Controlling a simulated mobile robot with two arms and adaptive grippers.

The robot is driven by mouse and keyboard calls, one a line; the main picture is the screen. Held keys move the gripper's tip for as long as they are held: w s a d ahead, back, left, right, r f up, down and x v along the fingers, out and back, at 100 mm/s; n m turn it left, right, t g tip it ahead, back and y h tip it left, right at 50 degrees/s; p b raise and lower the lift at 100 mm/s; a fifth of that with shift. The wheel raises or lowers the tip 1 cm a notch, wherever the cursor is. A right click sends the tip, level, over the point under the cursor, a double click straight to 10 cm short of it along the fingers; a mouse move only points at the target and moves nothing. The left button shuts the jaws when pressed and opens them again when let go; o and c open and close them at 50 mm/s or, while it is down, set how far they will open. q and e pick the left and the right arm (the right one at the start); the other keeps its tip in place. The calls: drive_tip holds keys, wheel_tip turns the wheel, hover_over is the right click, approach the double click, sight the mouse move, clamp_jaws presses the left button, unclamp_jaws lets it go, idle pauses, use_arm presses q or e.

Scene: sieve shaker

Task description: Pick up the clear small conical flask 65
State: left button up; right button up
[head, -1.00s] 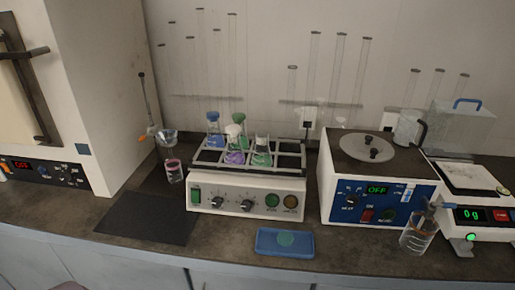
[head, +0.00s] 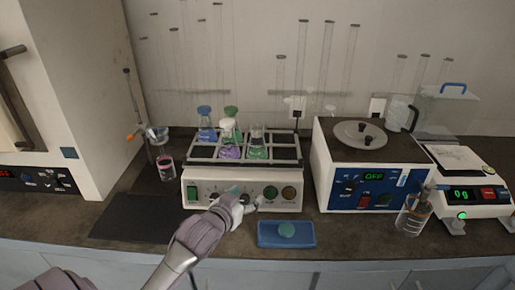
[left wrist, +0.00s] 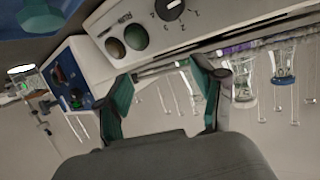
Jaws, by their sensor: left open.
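Several clear conical flasks stand in the rack on top of the shaker (head: 202,194). One has a blue cap (head: 206,127), one a green cap at the back, and one a white cap with purple liquid (head: 229,151). Another holds green liquid and shows no coloured cap (head: 257,143). No number 65 is readable, so I cannot tell which flask bears it. My left gripper (head: 240,197) is open and empty, in front of the shaker's control panel, below the flasks. Its two fingers also show apart in the left wrist view (left wrist: 168,88), with flasks beyond them.
A blue tray with a green item (head: 286,240) lies before the shaker. A blue-fronted device (head: 345,190), a beaker (head: 412,218) and a balance (head: 470,205) stand to the right. A dark mat (head: 130,222) and glassware are at left. Tall tubes stand behind.

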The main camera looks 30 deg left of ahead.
sight(255, 137)
use_arm(q)
drive_tip(key=w+a+r+t, duration=0.4)
drive_tip(key=w+a+r, duration=0.1)
drive_tip(key=r, duration=0.4)
drive_tip(key=shift+n+y, duration=0.4)
drive_tip(key=w, duration=0.2)
drive_tip(key=w+a, duration=0.1)
drive_tip(key=w, duration=0.1)
drive_tip(key=w+p, duration=0.1)
drive_tip(key=w, duration=0.1)
drive_tip(key=shift+w+a, duration=0.25)
drive_tip(key=shift+w, duration=0.1)
drive_tip(key=shift+w+a+p, duration=0.15)
drive_tip(key=shift+w+p, duration=0.15)
drive_tip(key=shift+w, duration=0.5)
drive_tip(key=w, duration=0.3)
drive_tip(key=w+p, duration=0.1)
drive_tip(key=shift+w+a+f, duration=0.15)
drive_tip(key=shift+a+f, duration=0.05)
drive_tip(key=shift+a, duration=0.2)
clamp_jaws()
